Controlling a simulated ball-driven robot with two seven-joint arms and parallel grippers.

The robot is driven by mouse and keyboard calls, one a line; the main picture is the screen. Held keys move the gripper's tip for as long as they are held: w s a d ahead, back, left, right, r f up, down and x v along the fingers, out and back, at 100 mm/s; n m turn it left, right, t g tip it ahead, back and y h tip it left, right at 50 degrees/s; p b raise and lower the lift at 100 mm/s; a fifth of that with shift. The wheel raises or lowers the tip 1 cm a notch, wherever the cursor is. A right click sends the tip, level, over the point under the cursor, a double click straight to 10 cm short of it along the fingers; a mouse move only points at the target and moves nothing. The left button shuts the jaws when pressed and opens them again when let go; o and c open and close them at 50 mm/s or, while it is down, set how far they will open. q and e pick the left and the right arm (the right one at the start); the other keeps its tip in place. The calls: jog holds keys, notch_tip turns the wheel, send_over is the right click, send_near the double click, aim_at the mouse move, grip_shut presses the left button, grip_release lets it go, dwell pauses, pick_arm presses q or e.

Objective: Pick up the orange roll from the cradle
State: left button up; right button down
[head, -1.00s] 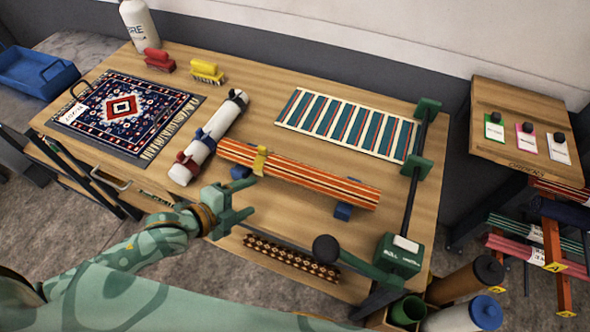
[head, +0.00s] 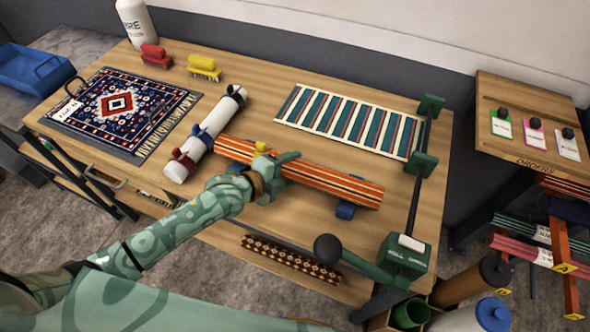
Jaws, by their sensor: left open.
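The orange roll (head: 335,184), striped with dark and cream lines, lies across the blue cradle blocks (head: 345,210) on the wooden table. A yellow strap or clip shows on it near its left part, partly hidden now. My left gripper (head: 284,172) is open at the middle-left of the roll, with its fingers over or around it. I cannot tell whether the fingers touch the roll. The gripper and wrist hide part of the roll and its near side. My right gripper is not in view.
A green crank device (head: 405,258) stands at the right. A patterned rug (head: 118,108) covers the left.

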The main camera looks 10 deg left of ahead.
pick_arm(q)
jog(key=shift+x, duration=0.75)
jog(key=shift+s, duration=0.1)
jog(key=c, duration=1)
jog(key=shift+r, duration=0.1)
jog(key=shift+c, duration=0.5)
jog(key=shift+r, duration=0.1)
